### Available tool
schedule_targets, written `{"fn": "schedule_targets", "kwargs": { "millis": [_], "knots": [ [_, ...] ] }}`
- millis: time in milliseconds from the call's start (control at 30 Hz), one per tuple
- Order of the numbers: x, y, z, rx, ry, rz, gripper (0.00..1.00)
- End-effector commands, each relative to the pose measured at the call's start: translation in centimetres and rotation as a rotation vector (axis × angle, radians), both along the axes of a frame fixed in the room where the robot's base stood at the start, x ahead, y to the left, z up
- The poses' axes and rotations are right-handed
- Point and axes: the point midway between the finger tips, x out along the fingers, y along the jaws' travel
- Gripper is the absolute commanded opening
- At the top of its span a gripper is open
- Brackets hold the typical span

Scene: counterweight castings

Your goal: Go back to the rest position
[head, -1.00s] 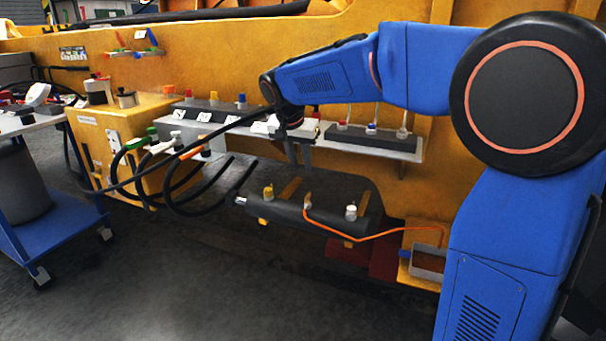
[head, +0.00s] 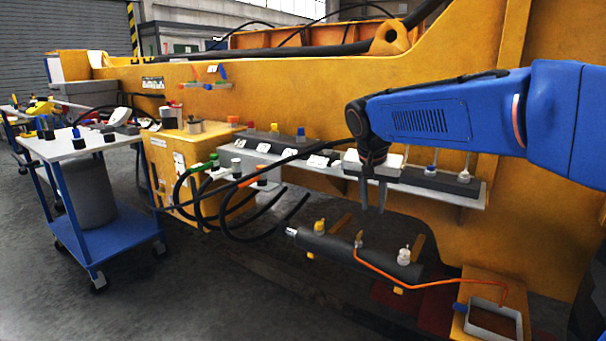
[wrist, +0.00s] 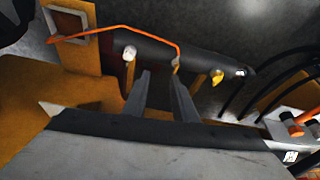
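My gripper (head: 372,196) points down in front of the grey shelf (head: 468,200) on the yellow casting. Its two fingers are apart with nothing between them. In the wrist view my gripper (wrist: 162,92) also shows its fingers spread and empty, with the dark cylinder (wrist: 205,72) beyond them. In the head view the cylinder (head: 340,250) lies below the gripper, with a yellow-capped fitting (head: 320,228), a white-capped fitting (head: 404,255) and an orange line (head: 425,283) on it. My blue arm reaches in from the right.
A blue trolley (head: 122,220) with a pale top stands at the left. Black hoses with green, white and orange ends (head: 247,182) hang by a yellow box (head: 160,172). An open tray (head: 494,322) sits at lower right. The floor at front left is clear.

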Motion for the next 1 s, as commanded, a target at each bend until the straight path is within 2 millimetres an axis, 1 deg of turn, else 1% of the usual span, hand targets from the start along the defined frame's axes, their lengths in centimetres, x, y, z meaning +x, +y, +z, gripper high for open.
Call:
{"fn": "schedule_targets", "kwargs": {
  "millis": [33,200,367,500,667,800,900,1000],
  "knots": [
    [-1.8,-0.9,0.0,0.003,0.000,0.020,0.25],
    [-7.1,-3.2,-0.8,0.010,0.007,0.105,0.25],
    [-12.1,-4.9,-2.1,0.013,0.008,0.185,0.25],
    [-16.3,-6.0,-3.7,0.014,0.004,0.254,0.25],
    [-21.0,-7.0,-5.9,0.013,-0.005,0.330,0.25],
    [-24.9,-7.5,-8.1,0.008,-0.017,0.395,0.25],
    [-27.4,-7.7,-9.8,0.003,-0.026,0.439,0.25],
    [-29.3,-7.8,-11.3,-0.002,-0.034,0.474,0.25]
  ]
}}
